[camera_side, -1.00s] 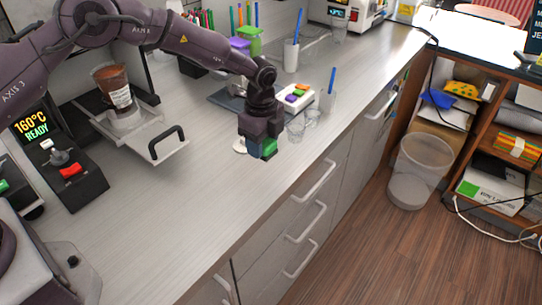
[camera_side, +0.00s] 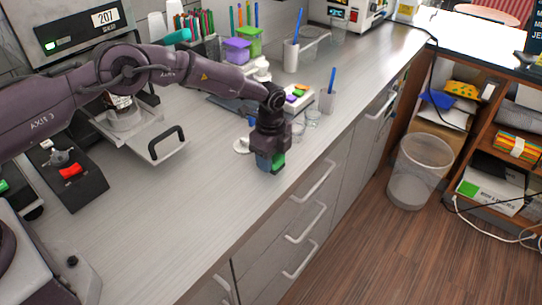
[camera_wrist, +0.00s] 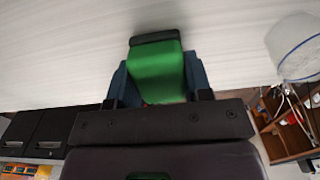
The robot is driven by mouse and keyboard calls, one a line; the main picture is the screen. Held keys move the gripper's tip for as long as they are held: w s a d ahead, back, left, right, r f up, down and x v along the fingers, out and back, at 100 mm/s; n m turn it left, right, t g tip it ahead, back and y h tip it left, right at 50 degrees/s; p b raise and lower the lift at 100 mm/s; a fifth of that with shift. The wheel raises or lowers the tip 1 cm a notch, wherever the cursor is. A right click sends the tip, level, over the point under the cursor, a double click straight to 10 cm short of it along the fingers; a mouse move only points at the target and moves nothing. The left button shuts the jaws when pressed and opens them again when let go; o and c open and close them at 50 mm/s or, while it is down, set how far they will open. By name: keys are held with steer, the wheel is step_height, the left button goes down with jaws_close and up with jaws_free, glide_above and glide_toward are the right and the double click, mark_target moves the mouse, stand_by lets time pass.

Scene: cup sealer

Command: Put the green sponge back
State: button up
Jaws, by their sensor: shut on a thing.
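My gripper (camera_side: 271,168) is shut on the green sponge (camera_wrist: 157,75), low over the front part of the counter. In the wrist view the sponge is a bright green block with a black edge at its far end, held between the two blue-grey fingers. In the side view only a small green part of the sponge (camera_side: 279,162) shows beside the fingers. I cannot tell whether it touches the counter.
A small white disc (camera_side: 243,146) lies just left of my gripper. Clear cups (camera_side: 313,118) and a holder with a blue pen (camera_side: 327,101) stand behind it. A tray with a black handle (camera_side: 168,146) is to the left. The front left counter (camera_side: 160,215) is clear.

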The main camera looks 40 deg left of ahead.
steer(key=o, duration=0.9)
steer(key=shift+f, duration=0.1)
step_height(320, 180, up, 12)
steer(key=shift+r, duration=0.2)
